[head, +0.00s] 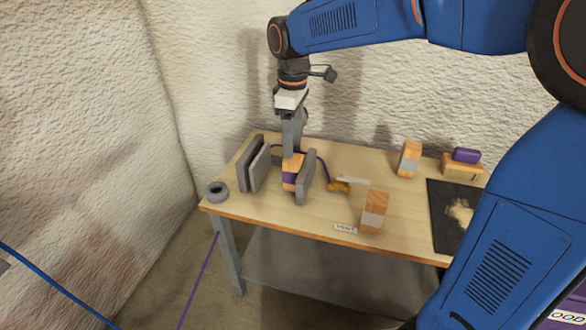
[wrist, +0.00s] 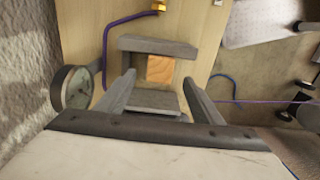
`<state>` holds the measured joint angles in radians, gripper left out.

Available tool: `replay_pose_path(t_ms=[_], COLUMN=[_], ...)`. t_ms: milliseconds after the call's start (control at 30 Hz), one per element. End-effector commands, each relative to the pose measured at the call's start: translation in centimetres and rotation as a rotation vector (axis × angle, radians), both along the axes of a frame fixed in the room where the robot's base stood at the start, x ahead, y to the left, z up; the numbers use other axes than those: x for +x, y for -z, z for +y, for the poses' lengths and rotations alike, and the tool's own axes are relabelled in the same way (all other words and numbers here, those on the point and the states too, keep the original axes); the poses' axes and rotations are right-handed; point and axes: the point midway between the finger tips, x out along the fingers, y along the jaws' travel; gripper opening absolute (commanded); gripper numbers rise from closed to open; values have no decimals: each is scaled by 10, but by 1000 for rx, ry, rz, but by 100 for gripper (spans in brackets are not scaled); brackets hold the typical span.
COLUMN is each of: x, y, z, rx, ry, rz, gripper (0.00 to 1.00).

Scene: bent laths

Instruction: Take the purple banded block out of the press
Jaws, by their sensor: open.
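The purple banded block (head: 291,172) stands upright between the grey plates of the press (head: 307,178) on the table. It is light orange wood with a purple band. In the wrist view its wooden top (wrist: 160,70) shows between an upper plate (wrist: 155,46) and a lower plate (wrist: 152,101); the band is hidden there. My gripper (head: 291,150) is right above the block, pointing down. In the wrist view my gripper (wrist: 160,78) is open, with one finger on each side of the block. I cannot tell whether the fingers touch it.
A round gauge (wrist: 72,88) sits beside the press. Wooden blocks with grey bands stand at the table's front (head: 375,211) and back (head: 409,159). A purple piece (head: 466,155) rests on a wooden block near a black mat (head: 440,215). A purple hose (wrist: 108,40) runs near the press.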

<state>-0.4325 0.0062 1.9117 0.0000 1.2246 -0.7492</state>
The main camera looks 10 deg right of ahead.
Motion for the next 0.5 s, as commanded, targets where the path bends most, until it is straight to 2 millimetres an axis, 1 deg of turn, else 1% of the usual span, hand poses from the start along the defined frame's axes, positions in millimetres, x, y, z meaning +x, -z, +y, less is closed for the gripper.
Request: replay_pose_path(t_ms=[100, 500], x=[0, 0], y=[20, 84], z=[0, 0], rx=[-1, -1], ry=[0, 0], rz=[1, 2], gripper=[61, 61])
